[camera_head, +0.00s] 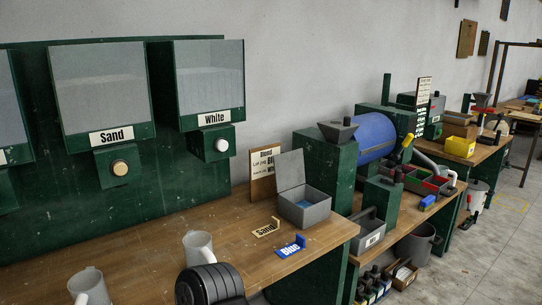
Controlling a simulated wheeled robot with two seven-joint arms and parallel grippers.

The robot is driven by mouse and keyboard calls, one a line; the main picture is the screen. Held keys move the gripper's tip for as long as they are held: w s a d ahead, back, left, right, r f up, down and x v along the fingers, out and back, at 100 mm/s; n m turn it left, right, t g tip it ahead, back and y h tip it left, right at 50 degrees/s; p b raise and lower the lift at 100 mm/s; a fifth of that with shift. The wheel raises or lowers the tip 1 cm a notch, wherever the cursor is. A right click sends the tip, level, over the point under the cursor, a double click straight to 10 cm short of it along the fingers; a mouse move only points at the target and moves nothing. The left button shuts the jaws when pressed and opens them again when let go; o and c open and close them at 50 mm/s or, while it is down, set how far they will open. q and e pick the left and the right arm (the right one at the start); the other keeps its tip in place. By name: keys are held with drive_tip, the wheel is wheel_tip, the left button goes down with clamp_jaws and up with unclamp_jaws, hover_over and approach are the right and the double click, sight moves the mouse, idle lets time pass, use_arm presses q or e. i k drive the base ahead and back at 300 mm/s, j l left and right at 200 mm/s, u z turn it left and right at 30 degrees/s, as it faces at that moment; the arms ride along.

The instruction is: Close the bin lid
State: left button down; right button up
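A small grey bin (306,213) stands on the wooden bench, right of the picture's middle. Its grey lid (290,170) stands up, open, at the bin's back left side. Something blue (304,204) shows inside the bin.
White jugs (198,248) stand at the front left. A sign board (264,174) stands behind the bin. A green machine (325,175) stands to its right.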

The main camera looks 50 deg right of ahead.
sight(289, 167)
drive_tip(key=i+j+z, duration=0.1)
drive_tip(key=j+z, duration=0.2)
drive_tip(key=z, duration=1.65)
